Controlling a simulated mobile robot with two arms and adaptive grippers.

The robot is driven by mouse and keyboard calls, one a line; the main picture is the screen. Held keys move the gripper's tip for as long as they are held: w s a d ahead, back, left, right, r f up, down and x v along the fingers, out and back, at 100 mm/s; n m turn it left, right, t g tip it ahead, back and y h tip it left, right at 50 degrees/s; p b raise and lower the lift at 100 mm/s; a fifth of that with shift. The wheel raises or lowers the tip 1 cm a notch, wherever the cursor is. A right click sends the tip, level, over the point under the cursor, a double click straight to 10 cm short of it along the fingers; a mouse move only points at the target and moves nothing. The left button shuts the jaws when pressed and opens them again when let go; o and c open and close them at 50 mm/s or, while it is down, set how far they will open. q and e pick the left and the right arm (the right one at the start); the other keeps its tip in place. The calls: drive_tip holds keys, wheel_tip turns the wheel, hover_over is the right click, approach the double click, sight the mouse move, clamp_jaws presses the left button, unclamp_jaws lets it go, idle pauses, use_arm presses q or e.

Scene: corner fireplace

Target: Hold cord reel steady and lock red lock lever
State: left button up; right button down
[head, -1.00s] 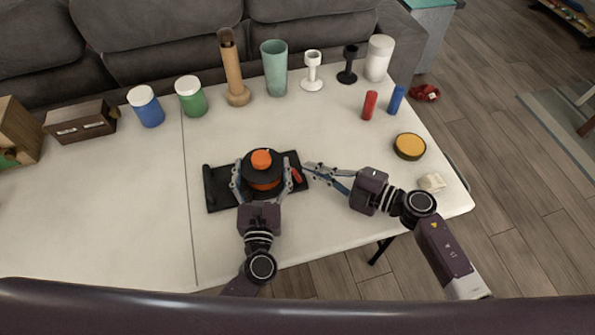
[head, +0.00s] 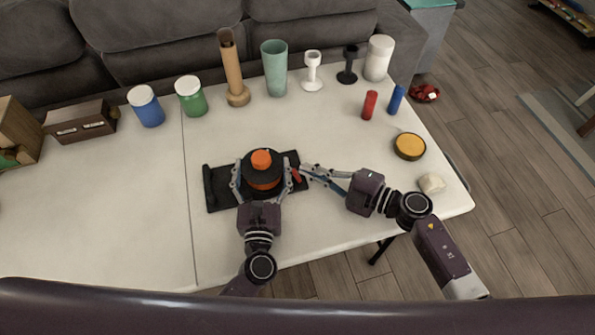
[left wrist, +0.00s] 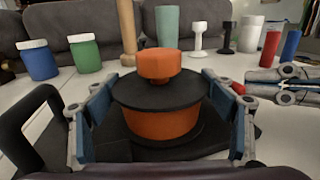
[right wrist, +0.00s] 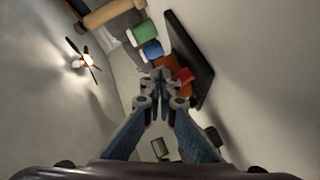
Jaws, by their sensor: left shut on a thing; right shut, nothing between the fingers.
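The cord reel (head: 262,183) has black flanges, an orange drum and an orange knob, and stands upright on a black base plate (head: 221,190). My left gripper (head: 262,180) is shut on the reel, one finger on each side; the left wrist view shows the orange drum (left wrist: 165,124) between them. The red lock lever (head: 296,175) is at the reel's right side; in the left wrist view a bit of red (left wrist: 238,88) shows there. My right gripper (head: 303,171) is shut and empty, its fingertips at or very near the lever. In the right wrist view red (right wrist: 186,76) shows just beyond the fingertips (right wrist: 160,74); contact is unclear.
Along the back stand a blue jar (head: 146,107), a green jar (head: 191,97), a tan bottle (head: 233,70), a teal cup (head: 274,69) and candle holders (head: 312,72). Red (head: 369,105) and blue (head: 396,99) cylinders and a yellow-topped tin (head: 409,146) are right. The table's left front is clear.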

drive_tip(key=shift+s+a+f, duration=0.1)
drive_tip(key=shift+s+a, duration=0.1)
drive_tip(key=shift+a, duration=0.3)
use_arm(q)
drive_tip(key=shift+d+r, duration=0.1)
drive_tip(key=shift+d, duration=0.2)
use_arm(e)
drive_tip(key=shift+s+a, duration=0.2)
drive_tip(key=shift+a, duration=0.1)
idle(0.3)
drive_tip(key=shift+d, duration=0.15)
drive_tip(key=shift+w+d+r, duration=0.2)
drive_tip(key=shift+w+d, duration=0.05)
drive_tip(key=shift+d, duration=0.35)
use_arm(q)
drive_tip(key=shift+a, duration=0.2)
use_arm(e)
drive_tip(key=shift+w+d, duration=0.1)
drive_tip(key=shift+d, duration=0.1)
